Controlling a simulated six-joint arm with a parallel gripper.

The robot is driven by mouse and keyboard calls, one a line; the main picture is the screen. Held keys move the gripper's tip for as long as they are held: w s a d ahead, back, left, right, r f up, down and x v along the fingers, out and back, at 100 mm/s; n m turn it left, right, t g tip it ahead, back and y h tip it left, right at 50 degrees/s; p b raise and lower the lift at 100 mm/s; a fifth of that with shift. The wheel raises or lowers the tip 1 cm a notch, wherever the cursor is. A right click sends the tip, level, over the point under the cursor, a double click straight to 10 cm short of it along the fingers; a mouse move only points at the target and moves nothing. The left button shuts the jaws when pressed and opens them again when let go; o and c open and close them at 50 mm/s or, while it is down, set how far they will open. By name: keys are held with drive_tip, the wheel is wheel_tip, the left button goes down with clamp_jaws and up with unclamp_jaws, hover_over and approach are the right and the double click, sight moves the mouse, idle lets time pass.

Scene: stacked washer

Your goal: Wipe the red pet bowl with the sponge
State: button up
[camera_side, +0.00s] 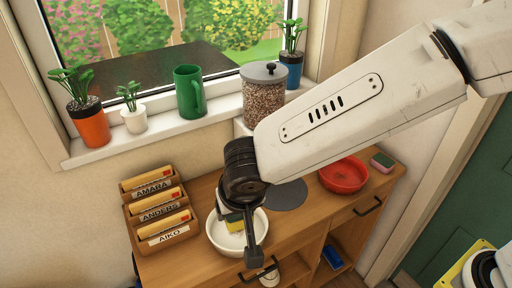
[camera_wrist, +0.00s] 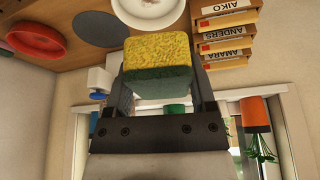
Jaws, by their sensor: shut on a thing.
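The red pet bowl (camera_side: 343,175) sits on the right part of the wooden cabinet top, and also shows at the upper left of the wrist view (camera_wrist: 36,38). My gripper (camera_side: 243,230) is shut on a yellow and green sponge (camera_wrist: 158,65), with one finger on each side of it. In the side view the sponge (camera_side: 233,222) overlaps the white bowl (camera_side: 213,240), well left of the red bowl. I cannot tell whether it touches the white bowl. A second sponge, pink and green (camera_side: 382,161), lies at the right end of the top, just beyond the red bowl.
A dark round mat (camera_side: 287,195) lies between the bowls. A letter rack (camera_side: 162,212) with name labels stands at the left. A lidded jar (camera_side: 264,95) stands behind. The windowsill holds potted plants and a green mug (camera_side: 189,92). The cabinet (camera_side: 330,222) has open shelves below.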

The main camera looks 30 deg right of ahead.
drive_tip(key=w+d+m+h, duration=0.1)
drive_tip(key=w+d+m, duration=0.1)
drive_tip(key=w+d, duration=0.7)
drive_tip(key=w+d+m+g+h, duration=0.25)
drive_tip(key=d+m, duration=0.35)
drive_tip(key=d, duration=2.7)
wheel_tip(320, 180, down, 15)
drive_tip(key=d+t, duration=0.1)
drive_tip(key=shift+w+y, duration=0.35)
